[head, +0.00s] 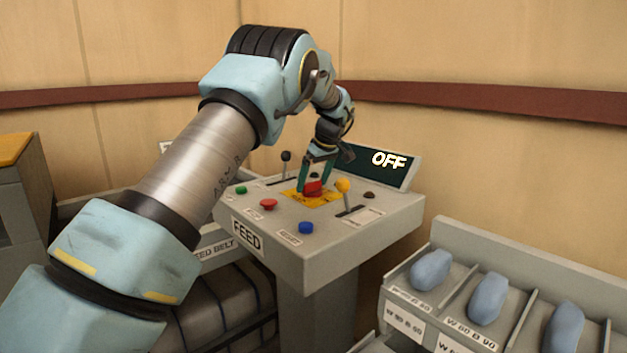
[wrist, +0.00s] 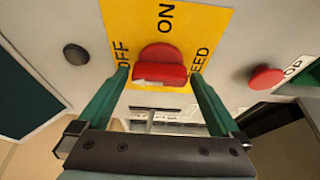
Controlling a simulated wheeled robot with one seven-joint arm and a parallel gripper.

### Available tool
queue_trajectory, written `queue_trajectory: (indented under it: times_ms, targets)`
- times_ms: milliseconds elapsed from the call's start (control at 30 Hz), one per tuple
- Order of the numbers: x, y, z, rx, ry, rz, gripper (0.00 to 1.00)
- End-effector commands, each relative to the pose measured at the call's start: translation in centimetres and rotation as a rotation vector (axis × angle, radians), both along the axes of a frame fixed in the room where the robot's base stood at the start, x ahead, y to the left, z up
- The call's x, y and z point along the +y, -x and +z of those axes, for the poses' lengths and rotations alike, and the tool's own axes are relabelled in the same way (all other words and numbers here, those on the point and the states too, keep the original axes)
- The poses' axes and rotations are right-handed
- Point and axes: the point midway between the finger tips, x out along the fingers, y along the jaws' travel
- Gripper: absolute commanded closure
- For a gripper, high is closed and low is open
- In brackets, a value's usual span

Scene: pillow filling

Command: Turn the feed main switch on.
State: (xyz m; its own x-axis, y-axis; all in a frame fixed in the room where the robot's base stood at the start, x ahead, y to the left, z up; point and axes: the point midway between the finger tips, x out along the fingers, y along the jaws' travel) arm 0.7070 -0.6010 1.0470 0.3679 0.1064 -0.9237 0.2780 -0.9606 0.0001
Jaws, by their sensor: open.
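The feed main switch is a red knob (head: 313,188) on a yellow plate (head: 296,197) on top of the grey FEED console. In the wrist view the red knob (wrist: 162,66) sits on the yellow plate (wrist: 190,22), lettered OFF, ON and FEED. A white mark shows on its near face. My gripper (head: 314,176) is open and points down at the knob. In the wrist view the green fingers of my gripper (wrist: 160,80) stand on either side of it. I cannot tell whether they touch it. The dark display (head: 375,166) reads OFF.
The console (head: 375,222) also carries a yellow-knobbed lever (head: 343,186), a black-knobbed lever (head: 286,157), and green (head: 241,190), red (head: 269,204) and blue (head: 306,228) buttons close to my gripper. A rack with blue pillow-like pieces (head: 488,298) stands at right.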

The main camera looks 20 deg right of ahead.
Motion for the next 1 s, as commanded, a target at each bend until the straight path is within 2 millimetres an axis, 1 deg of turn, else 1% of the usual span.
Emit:
queue_trajectory:
  times_ms: [133,733,767,1000]
  targets:
    - [0.0,0.01,-0.01,0.0,0.0,0.0,0.01]
    - [0.01,0.02,0.04,0.0,0.0,0.0,0.69]
    - [0.01,0.02,0.04,0.0,0.0,0.0,0.71]
    - [0.06,0.02,-0.01,0.001,-0.001,-0.024,0.71]
